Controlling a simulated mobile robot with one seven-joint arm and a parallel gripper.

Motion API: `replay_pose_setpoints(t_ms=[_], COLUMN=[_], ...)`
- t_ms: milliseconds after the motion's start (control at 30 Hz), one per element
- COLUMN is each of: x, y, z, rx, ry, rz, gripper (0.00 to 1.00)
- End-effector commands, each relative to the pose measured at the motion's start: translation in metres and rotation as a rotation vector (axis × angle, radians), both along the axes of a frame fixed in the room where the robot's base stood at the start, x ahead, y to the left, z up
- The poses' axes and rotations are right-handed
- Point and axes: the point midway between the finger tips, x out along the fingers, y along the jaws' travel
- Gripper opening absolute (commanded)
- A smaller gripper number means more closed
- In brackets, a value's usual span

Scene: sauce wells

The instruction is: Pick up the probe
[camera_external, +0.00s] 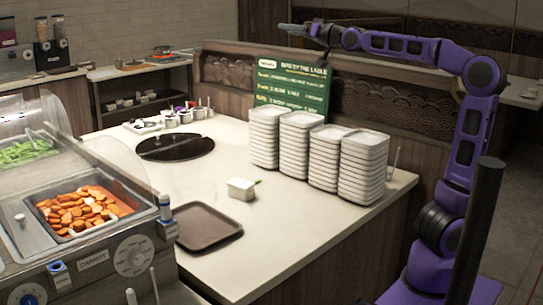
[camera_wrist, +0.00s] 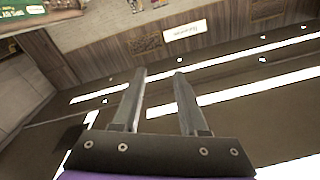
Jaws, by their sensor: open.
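I cannot pick out the probe with certainty. A small white box (camera_external: 241,188) with a thin green piece (camera_external: 257,182) at its right edge stands on the counter (camera_external: 290,240), in front of the plate stacks. A thin pale upright stick (camera_external: 396,160) shows right of the plates; it is too small to identify. My gripper (camera_external: 284,28) is high above the back of the counter, near the sign and far from the box. In the wrist view its two fingers (camera_wrist: 160,76) are apart with nothing between them.
Several tall stacks of white plates (camera_external: 312,150) stand before a green menu sign (camera_external: 292,88). A brown tray (camera_external: 208,226) lies at the front left. A food warmer with carrots (camera_external: 85,210) is at far left. Small containers (camera_external: 172,120) stand behind a dark round plate (camera_external: 176,147).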

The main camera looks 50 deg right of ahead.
Motion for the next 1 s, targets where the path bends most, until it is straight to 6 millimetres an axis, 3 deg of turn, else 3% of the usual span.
replay_pose_setpoints(t_ms=[100,233,600,767,1000], x=[0.01,0.015,0.008,0.006,0.006], y=[0.002,0.005,0.011,-0.011,-0.043], z=[0.034,0.064,0.138,0.131,0.106], rx=[-0.013,-0.024,-0.039,0.014,0.096], ry=[-0.098,-0.188,-0.411,-0.409,-0.367], rz=[-0.019,-0.036,-0.081,-0.116,-0.167], gripper=[0.42,0.42,0.42,0.42,0.42])
